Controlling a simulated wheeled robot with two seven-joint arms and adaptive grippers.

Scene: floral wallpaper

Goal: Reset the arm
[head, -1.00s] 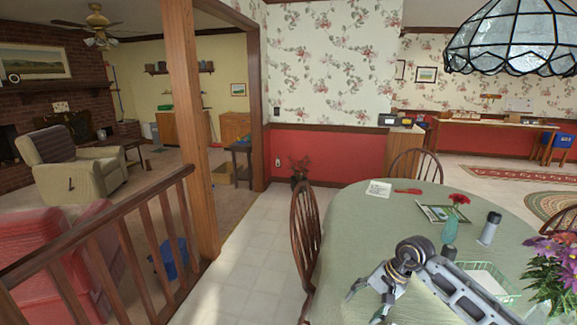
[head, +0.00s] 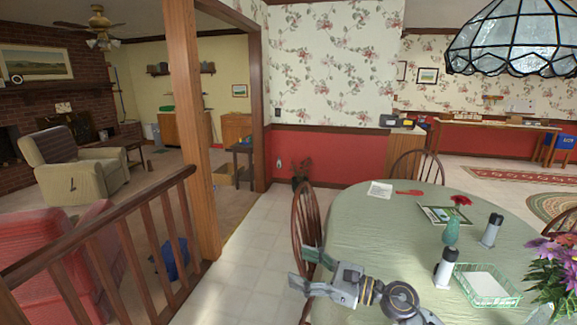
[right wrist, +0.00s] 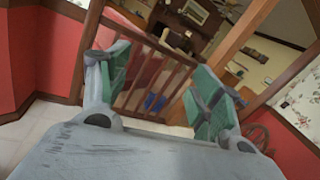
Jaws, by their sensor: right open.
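My right gripper (head: 298,264) is at the left edge of the round table, by the back of a wooden chair. Its fingers point left, spread apart, with nothing between them. In the right wrist view the open gripper (right wrist: 152,84) shows two fingers with green pads and empty space between them. My right forearm comes in from the bottom of the head view and partly covers the table edge. My left arm and gripper are not in view.
The green-covered table (head: 375,225) holds two dark-capped bottles (head: 445,270), a teal vase (head: 451,233), a wire basket (head: 488,285) and purple flowers (head: 560,265). A wooden chair (head: 305,215) stands close to the gripper. A wooden railing (head: 100,235) is at left; tiled floor (head: 250,235) lies between.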

